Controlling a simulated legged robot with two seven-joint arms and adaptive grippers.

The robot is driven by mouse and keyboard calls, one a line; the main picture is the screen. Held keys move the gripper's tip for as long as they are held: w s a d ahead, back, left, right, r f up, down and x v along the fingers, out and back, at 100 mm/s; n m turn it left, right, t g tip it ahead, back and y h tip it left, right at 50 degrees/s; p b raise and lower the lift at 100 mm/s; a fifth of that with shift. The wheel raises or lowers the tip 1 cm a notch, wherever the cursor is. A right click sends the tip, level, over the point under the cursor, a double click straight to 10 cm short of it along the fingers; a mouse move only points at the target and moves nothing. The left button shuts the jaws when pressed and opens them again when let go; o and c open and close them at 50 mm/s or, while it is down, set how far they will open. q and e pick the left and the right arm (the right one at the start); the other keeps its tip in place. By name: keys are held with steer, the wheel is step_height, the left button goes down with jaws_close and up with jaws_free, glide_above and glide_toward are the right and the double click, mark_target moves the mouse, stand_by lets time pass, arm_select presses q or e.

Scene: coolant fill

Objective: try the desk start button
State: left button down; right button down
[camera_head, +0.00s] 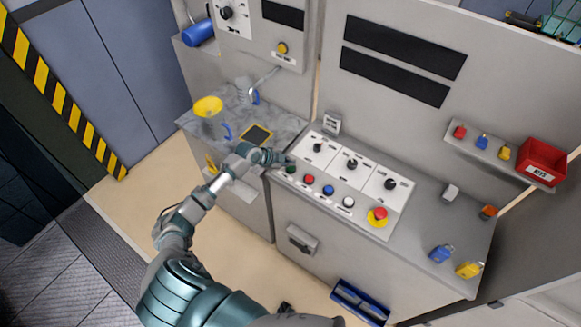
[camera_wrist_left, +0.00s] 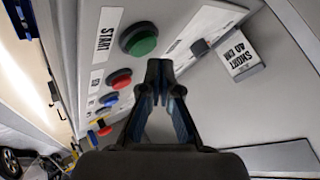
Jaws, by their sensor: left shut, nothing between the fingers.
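The green start button (camera_wrist_left: 139,38) sits on the desk panel beside a label reading START in the left wrist view. In the head view the green button (camera_head: 291,169) is at the left end of the button row, partly behind my fingers. My left gripper (camera_head: 289,159) reaches over the panel's left edge. It is shut and empty, with its fingertips (camera_wrist_left: 158,70) together just below and right of the green button in the wrist view. I cannot tell whether they touch it. My right gripper is not in view.
A red button (camera_head: 309,180), a blue button (camera_head: 328,190), a white button (camera_head: 348,202) and a red emergency stop (camera_head: 378,214) continue the row. Three knobs stand behind them. A small sign (camera_wrist_left: 238,55) reads SHORT 40 CM. A yellow funnel (camera_head: 208,106) stands left.

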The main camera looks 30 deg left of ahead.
mark_target(289, 168)
arm_select(q)
steer(key=shift+r+p, duration=1.95)
steer(key=shift+r, duration=0.6)
steer(key=shift+f, duration=0.1)
